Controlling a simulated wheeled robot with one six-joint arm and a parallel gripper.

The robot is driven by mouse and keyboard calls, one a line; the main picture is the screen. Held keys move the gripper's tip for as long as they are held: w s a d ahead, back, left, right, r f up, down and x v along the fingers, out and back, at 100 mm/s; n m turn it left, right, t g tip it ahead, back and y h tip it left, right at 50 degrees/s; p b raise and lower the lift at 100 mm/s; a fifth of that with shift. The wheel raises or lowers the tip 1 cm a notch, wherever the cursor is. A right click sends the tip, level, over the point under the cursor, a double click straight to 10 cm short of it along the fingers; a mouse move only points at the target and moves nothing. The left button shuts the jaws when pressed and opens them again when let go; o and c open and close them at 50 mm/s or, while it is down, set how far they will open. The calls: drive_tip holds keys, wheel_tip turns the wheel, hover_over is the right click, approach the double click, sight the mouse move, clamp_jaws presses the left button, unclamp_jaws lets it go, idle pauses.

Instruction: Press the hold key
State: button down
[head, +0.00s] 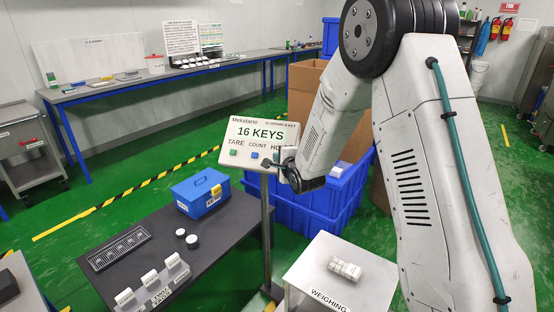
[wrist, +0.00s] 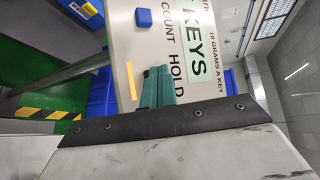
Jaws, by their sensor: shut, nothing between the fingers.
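The scale display panel (head: 262,135) stands on a post and reads "16 KEYS". Below the reading are the labels TARE, COUNT and HOLD, with a green key (head: 233,152) under TARE and a blue key (head: 254,155) under COUNT. In the wrist view the panel is turned sideways, with the blue count key (wrist: 143,18) and the HOLD label (wrist: 178,72) showing. My gripper (wrist: 157,88) is shut and empty, its teal fingertips over the spot beside the HOLD label. The hold key is hidden behind them; I cannot tell whether they touch it. An orange strip (wrist: 130,80) shows beside the fingertips.
A blue box (head: 201,195), a dark slotted tray (head: 119,247) and small white items are on the dark table to the left. A white weighing stand (head: 308,272) holds a pale stack (head: 345,269). Blue crates (head: 320,208) stand behind the panel.

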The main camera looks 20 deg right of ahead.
drive_tip(key=shift+s+a+r, duration=0.25)
drive_tip(key=shift+s+r, duration=0.2)
drive_tip(key=s+a+r, duration=0.2)
drive_tip(key=s+r, duration=0.1)
drive_tip(key=shift+r, duration=0.3)
idle(0.9)
